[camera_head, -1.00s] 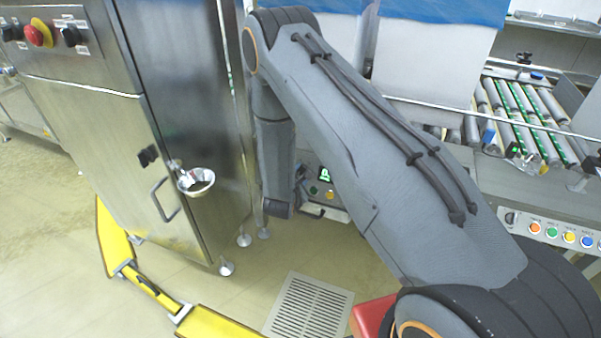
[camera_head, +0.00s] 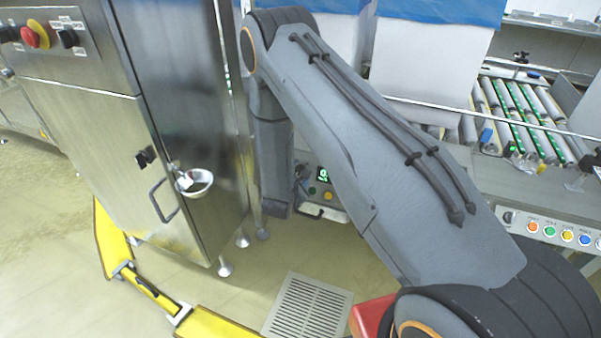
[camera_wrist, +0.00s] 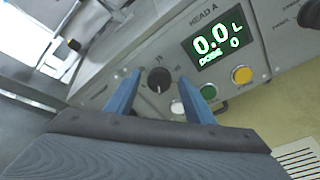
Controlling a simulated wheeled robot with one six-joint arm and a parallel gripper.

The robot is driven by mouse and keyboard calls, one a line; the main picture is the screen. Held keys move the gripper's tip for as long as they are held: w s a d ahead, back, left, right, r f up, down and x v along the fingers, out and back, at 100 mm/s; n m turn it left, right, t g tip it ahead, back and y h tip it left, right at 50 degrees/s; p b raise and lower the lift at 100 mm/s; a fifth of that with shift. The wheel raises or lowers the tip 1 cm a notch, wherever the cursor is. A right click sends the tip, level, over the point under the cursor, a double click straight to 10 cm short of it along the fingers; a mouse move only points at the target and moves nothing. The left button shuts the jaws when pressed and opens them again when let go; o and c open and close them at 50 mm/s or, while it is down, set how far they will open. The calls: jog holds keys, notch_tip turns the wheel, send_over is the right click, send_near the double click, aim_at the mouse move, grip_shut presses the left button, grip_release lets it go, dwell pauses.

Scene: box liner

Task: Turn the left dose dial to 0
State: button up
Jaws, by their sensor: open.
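The left dose dial (camera_wrist: 158,80) is a round black knob on the grey HEAD A panel (camera_wrist: 120,84). A small pale mark shows on its lower part. The green display (camera_wrist: 218,45) to its right reads 0.0 L, with DOSE 0 below it. My gripper (camera_wrist: 158,75) is open in the wrist view, with one blue finger on each side of the dial. I cannot tell whether the fingers touch it. In the head view my arm hides the gripper, and the display (camera_head: 324,174) shows small beside the arm.
A green button (camera_wrist: 208,91), a yellow button (camera_wrist: 242,75) and a white button (camera_wrist: 178,107) sit close to the dial. Another black knob (camera_wrist: 311,12) is at the upper right. A steel cabinet (camera_head: 190,130) stands left of my arm, a roller conveyor (camera_head: 525,110) right.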

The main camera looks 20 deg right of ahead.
jog(key=v, duration=0.8)
dwell(0.4)
jog(key=s+a+r+m+g+y+p, duration=0.1)
jog(key=s+a+r+m+g+y, duration=0.15)
jog(key=r+m, duration=0.35)
jog(key=s+a+r+m+g+y, duration=0.1)
jog(key=s+r+m+g+y, duration=0.25)
jog(key=r+m, duration=0.2)
jog(key=s+d+r+m+g, duration=0.2)
jog(key=s+r+m, duration=0.1)
jog(key=s, duration=0.4)
jog(key=s+d+r+m+g+p, duration=0.1)
jog(key=s+d+r+m+g, duration=0.1)
jog(key=s+r, duration=0.3)
jog(key=s+d+r+m+g, duration=0.2)
jog(key=s+r+m, duration=0.2)
jog(key=s, duration=0.7)
jog(key=shift+r+p, duration=0.15)
jog(key=shift+p, duration=0.25)
